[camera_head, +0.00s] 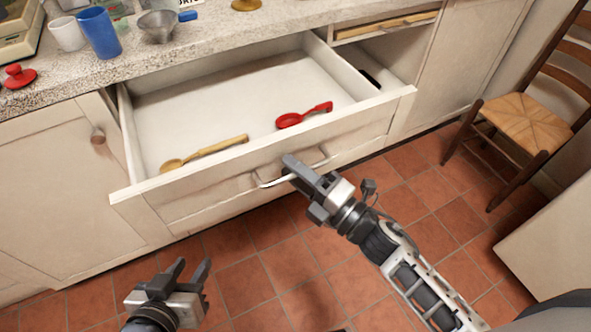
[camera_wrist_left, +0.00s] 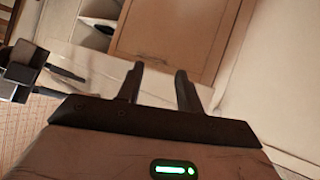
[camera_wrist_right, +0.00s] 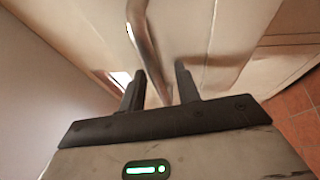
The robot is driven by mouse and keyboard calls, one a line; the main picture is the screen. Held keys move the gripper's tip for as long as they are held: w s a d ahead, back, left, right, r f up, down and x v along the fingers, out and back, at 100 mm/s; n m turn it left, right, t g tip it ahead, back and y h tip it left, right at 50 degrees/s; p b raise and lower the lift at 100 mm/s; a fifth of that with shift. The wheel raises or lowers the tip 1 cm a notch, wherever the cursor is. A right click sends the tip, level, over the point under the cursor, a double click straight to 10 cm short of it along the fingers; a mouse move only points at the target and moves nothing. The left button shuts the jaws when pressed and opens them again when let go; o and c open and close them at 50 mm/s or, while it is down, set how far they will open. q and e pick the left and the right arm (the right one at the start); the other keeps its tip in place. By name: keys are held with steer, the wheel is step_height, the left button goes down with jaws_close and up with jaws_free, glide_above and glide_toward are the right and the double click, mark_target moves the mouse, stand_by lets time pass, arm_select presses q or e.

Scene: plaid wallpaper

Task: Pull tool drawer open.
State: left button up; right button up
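The drawer (camera_head: 240,85) is pulled well out from the cabinet. Its inside shows, with a wooden spoon (camera_head: 205,152) and a red spoon (camera_head: 303,115) lying in it. A metal bar handle (camera_head: 268,184) runs along its front. My right gripper (camera_head: 300,180) is at this handle with its fingers apart. My left gripper (camera_head: 192,264) is open and empty, low in front of the cabinet and apart from the drawer.
The countertop (camera_head: 215,45) above holds a blue cup (camera_head: 100,33), a white cup (camera_head: 67,34), a metal funnel-like bowl (camera_head: 158,25) and a red lid (camera_head: 18,77). A wooden chair (camera_head: 520,120) stands at right. Tiled floor (camera_head: 250,285) lies clear in front of the drawer.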

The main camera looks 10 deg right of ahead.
arm_select(q)
steer(key=shift+r, duration=0.1)
steer(key=shift+s, duration=0.1)
arm_select(e)
steer(key=shift+s+d+f, duration=0.1)
steer(key=shift+s+d, duration=0.05)
steer(key=shift+s, duration=0.1)
arm_select(q)
steer(key=shift+d+f+b, duration=0.1)
steer(key=shift+f+b, duration=0.2)
steer(key=shift+b, duration=0.65)
arm_select(e)
steer(key=v, duration=1.5)
steer(key=shift+d, duration=0.2)
arm_select(q)
steer(key=shift+f, duration=0.1)
